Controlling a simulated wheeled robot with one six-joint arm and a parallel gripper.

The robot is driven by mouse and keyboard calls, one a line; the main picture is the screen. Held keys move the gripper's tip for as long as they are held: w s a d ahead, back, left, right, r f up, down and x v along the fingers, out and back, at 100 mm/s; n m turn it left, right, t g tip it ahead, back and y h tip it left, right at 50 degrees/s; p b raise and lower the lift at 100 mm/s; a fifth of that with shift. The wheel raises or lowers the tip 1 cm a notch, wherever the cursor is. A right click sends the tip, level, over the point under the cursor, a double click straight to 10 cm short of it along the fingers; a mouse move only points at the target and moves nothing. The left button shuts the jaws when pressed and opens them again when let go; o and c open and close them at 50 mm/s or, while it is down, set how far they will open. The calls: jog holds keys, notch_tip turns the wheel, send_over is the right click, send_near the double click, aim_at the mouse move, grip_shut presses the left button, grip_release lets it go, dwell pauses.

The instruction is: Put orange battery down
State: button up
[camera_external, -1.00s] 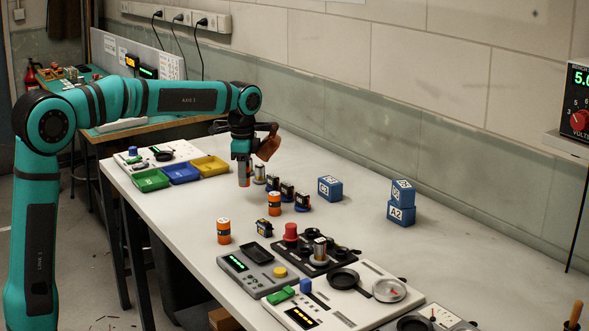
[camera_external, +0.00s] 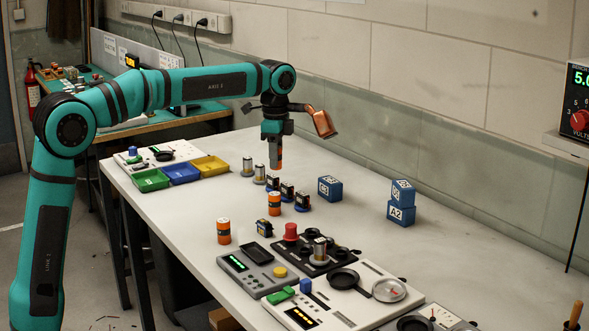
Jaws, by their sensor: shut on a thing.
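My gripper (camera_external: 277,148) points down above the far part of the bench and is shut on an orange battery (camera_external: 279,164). Only the lower end of that battery shows below the jaws, and it is held clear of the bench top. Two other orange batteries stand upright on the bench (camera_external: 200,212): one battery (camera_external: 274,204) near the row of small dark servos (camera_external: 287,192), and one battery (camera_external: 223,232) closer to the front edge.
Green (camera_external: 150,181), blue (camera_external: 181,173) and yellow (camera_external: 211,166) trays line the left. Silver cylinders (camera_external: 259,174) stand behind the servos. Blue boxes (camera_external: 330,189) are at right. A grey tester (camera_external: 255,269) and panels with dials and a red knob (camera_external: 291,232) fill the front.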

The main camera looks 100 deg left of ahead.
jog(key=w+d+m, duration=0.2)
jog(key=w+d, duration=0.2)
jog(key=w, duration=0.6)
jog(key=w+d+m, duration=0.2)
jog(key=w+d, duration=0.2)
jog(key=w, duration=0.6)
send_near(350, 225)
jog(key=shift+d+f, duration=0.15)
jog(key=shift+f, duration=2.8)
jog(key=shift+f, duration=0.15)
jog(key=o, duration=1)
jog(key=shift+o, duration=0.2)
notch_tip(350, 225, up, 12)
